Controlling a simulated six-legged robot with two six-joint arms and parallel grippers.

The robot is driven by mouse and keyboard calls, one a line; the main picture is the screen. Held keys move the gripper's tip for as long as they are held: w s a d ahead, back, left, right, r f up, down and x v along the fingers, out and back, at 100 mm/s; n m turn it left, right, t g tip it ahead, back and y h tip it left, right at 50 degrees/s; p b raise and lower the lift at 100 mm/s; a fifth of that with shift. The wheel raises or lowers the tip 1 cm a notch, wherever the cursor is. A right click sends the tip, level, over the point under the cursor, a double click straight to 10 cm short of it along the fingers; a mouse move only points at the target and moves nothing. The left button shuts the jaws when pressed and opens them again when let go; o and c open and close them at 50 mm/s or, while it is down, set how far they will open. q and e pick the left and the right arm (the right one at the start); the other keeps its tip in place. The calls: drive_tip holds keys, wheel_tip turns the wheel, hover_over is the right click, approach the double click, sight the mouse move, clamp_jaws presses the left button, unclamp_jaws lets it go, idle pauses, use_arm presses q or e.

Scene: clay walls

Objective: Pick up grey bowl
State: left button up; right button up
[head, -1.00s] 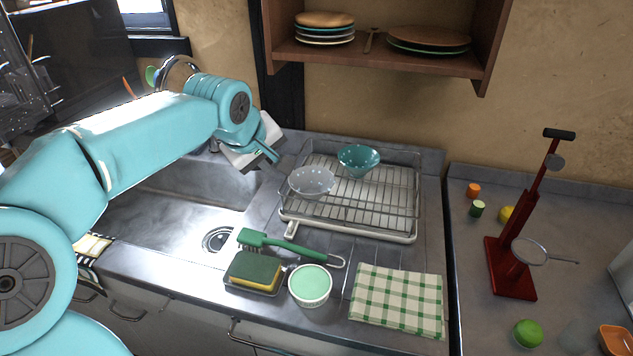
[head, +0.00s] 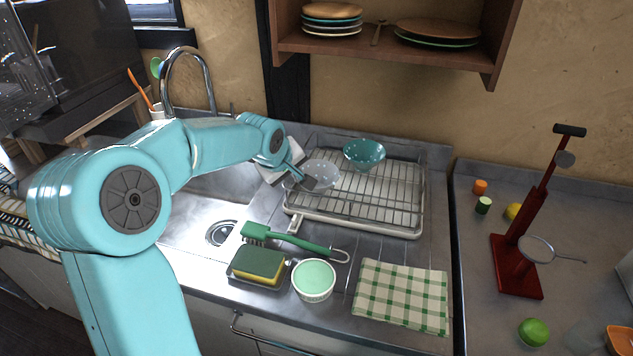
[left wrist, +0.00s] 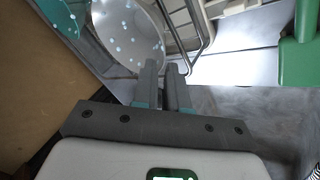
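The grey bowl (head: 322,172) with pale dots sits upright on the left part of the wire dish rack (head: 388,233) in the head view. It also shows in the left wrist view (left wrist: 128,38), just past the fingertips. My left gripper (head: 302,182) is at the bowl's near left rim. In the left wrist view its fingers (left wrist: 162,68) are parted by a narrow gap, with the rim at the tips. I cannot tell whether they touch it. My right gripper is not in view.
A teal dotted bowl (head: 364,153) stands on the rack, behind and right of the grey bowl. A green brush (head: 290,242), sponge (head: 258,263), tub (head: 313,280) and checked cloth (head: 402,295) lie in front. A wall shelf (head: 400,50) hangs above.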

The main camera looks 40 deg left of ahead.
use_arm(q)
drive_tip(key=x, duration=0.2)
drive_tip(key=shift+w+a+f, duration=0.15)
drive_tip(key=shift+w+f, duration=0.1)
drive_tip(key=shift+s+r, duration=0.1)
drive_tip(key=shift+s, duration=0.05)
clamp_jaws()
